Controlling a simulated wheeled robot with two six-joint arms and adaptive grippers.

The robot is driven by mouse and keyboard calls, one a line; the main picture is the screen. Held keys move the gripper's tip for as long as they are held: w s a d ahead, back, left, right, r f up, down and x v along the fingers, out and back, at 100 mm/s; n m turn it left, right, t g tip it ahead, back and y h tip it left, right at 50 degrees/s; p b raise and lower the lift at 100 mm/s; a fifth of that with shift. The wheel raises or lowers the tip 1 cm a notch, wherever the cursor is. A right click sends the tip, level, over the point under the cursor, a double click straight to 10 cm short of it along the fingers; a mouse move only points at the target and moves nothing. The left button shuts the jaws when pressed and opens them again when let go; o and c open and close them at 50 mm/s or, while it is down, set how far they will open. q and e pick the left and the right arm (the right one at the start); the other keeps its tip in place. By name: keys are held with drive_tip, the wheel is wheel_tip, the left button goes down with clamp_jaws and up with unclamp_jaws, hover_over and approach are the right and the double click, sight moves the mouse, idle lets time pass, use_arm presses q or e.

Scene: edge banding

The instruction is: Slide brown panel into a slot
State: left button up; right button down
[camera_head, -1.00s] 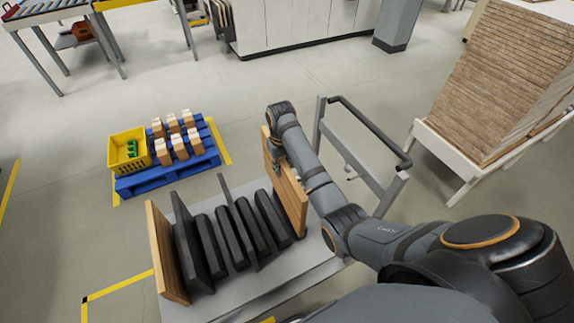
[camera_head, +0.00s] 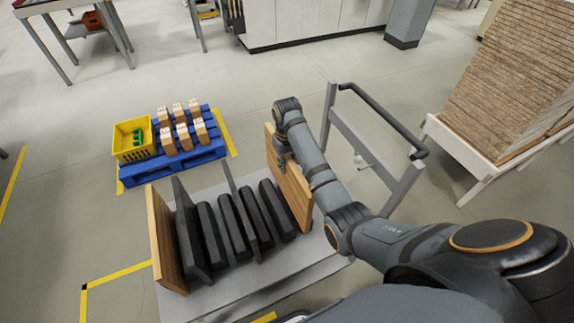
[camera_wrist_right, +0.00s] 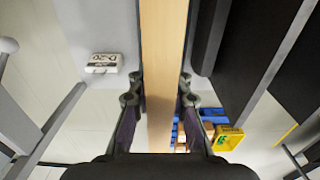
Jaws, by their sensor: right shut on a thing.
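A brown panel (camera_head: 292,190) stands upright at the right end of the row of black dividers (camera_head: 256,214) on a grey cart. My right gripper (camera_head: 281,158) is shut on this panel near its far upper edge. In the right wrist view the fingers (camera_wrist_right: 159,92) close on both sides of the panel (camera_wrist_right: 164,45), seen edge-on. I cannot tell whether the panel's lower edge touches the cart or sits in a slot. Another brown panel (camera_head: 166,242) stands upright at the left end of the row. My left gripper is not in view.
The cart deck (camera_head: 300,262) has a grey handle frame (camera_head: 376,115) to the right of my arm. A blue pallet (camera_head: 170,175) with small boxes and a yellow crate (camera_head: 132,139) lies beyond the cart. A stack of boards (camera_head: 510,80) stands at the right.

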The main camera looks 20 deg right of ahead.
drive_tip(key=shift+f+b, duration=0.8)
drive_tip(key=shift+f, duration=1.6)
drive_tip(key=c, duration=1.2)
unclamp_jaws()
drive_tip(key=shift+o, duration=0.2)
drive_tip(key=shift+s+f, duration=0.1)
drive_tip(key=shift+f, duration=0.05)
wheel_tip(320, 180, up, 8)
drive_tip(key=shift+f, duration=0.1)
